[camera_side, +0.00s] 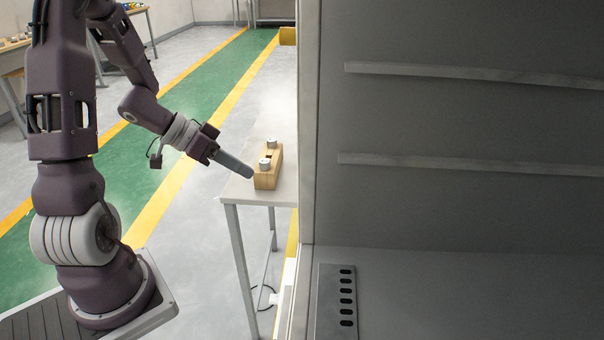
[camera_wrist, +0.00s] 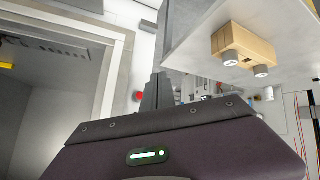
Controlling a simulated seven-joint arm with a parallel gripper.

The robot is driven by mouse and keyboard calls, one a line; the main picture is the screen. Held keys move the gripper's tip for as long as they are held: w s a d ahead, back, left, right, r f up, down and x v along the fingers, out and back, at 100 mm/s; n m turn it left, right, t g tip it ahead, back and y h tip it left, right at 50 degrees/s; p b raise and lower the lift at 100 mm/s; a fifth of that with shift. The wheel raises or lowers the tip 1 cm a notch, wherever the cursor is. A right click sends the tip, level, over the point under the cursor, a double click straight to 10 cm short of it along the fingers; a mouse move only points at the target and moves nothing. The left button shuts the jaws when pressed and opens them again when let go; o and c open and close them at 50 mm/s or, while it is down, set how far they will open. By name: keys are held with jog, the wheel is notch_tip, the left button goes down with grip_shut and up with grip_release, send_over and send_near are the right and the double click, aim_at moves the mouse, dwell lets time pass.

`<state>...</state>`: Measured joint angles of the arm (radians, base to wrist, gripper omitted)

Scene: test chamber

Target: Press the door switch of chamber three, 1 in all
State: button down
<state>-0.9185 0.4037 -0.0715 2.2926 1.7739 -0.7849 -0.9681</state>
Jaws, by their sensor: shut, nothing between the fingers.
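My gripper (camera_side: 249,173) is shut and empty, its fingers pointing right and slightly down beside a wooden block in the side view. The shut fingers also show in the wrist view (camera_wrist: 159,88), where they seem apart from the block. A small red round thing (camera_wrist: 138,96) shows just left of the fingers in the wrist view; I cannot tell whether it is the door switch. A large grey chamber (camera_side: 430,205) with an open front fills the right of the side view. Its number cannot be seen.
The wooden block (camera_side: 268,179) with metal cylinders stands on a white table (camera_side: 234,187) near the fingertips. The chamber's side wall (camera_side: 307,120) hides the table's right part. A slotted metal plate (camera_side: 338,300) is at the chamber floor.

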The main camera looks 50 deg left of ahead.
jog(key=w+d, duration=0.6)
jog(key=shift+w+d, duration=0.15)
dwell(2.2)
jog(key=shift+w+d, duration=0.3)
jog(key=shift+w+d, duration=0.55)
jog(key=shift+w, duration=0.05)
dwell(1.0)
jog(key=shift+s+a, duration=0.85)
jog(key=shift+s, duration=0.05)
